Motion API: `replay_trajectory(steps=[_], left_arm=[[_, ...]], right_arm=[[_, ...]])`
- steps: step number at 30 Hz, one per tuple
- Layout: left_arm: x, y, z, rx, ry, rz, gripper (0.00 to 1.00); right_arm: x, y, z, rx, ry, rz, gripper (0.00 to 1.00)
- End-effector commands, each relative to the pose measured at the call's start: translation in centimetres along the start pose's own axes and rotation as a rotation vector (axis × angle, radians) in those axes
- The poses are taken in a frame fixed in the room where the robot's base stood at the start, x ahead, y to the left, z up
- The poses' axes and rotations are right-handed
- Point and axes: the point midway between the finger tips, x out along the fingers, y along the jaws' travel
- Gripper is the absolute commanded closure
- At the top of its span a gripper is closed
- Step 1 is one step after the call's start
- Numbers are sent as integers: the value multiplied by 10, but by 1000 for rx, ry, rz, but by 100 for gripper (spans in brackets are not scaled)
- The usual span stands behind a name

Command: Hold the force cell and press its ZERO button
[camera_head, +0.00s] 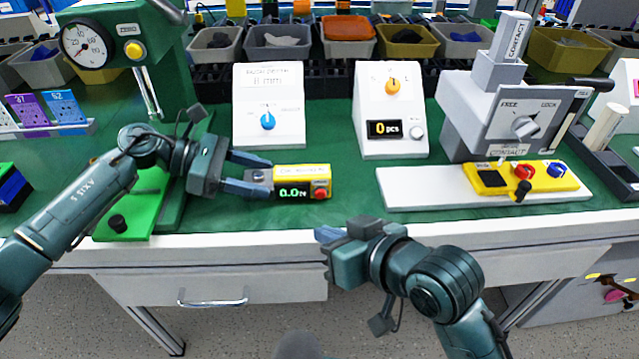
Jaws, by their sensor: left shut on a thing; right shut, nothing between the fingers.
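The force cell (303,176) is a small yellow block with a dark display reading 0.0 N in green and a red button (320,193) at its lower right. My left gripper (258,176) is shut on the left end of the force cell, beside the green press. My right gripper (328,236) is shut and empty. It is at the table's front edge, below and slightly right of the force cell, apart from it. Whether the cell touches the table I cannot tell.
A green press with a dial gauge (87,45) stands at the left. Two white panels with a blue knob (267,121) and an orange knob (392,86) stand behind. A yellow box with knobs (545,178) lies on a white plate at right. Green mat (350,205) is bare between.

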Motion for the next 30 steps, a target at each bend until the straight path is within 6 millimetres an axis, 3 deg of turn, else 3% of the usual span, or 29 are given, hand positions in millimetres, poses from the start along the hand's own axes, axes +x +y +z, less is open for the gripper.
replay_trajectory(steps=[10, 19, 23, 30], left_arm=[[0, 0, 0, 0, 0, 1, 22], [-4, 0, 0, 0, 1, 1, 22], [-21, 1, -1, 0, 2, 5, 22], [-72, 1, -1, -1, 3, 4, 22]], right_arm=[[0, 0, 0, 0, 0, 0, 100], [0, 0, 0, 0, 0, 0, 100], [0, 0, 0, 0, 0, 0, 100], [0, 0, 0, 0, 0, 0, 100]])
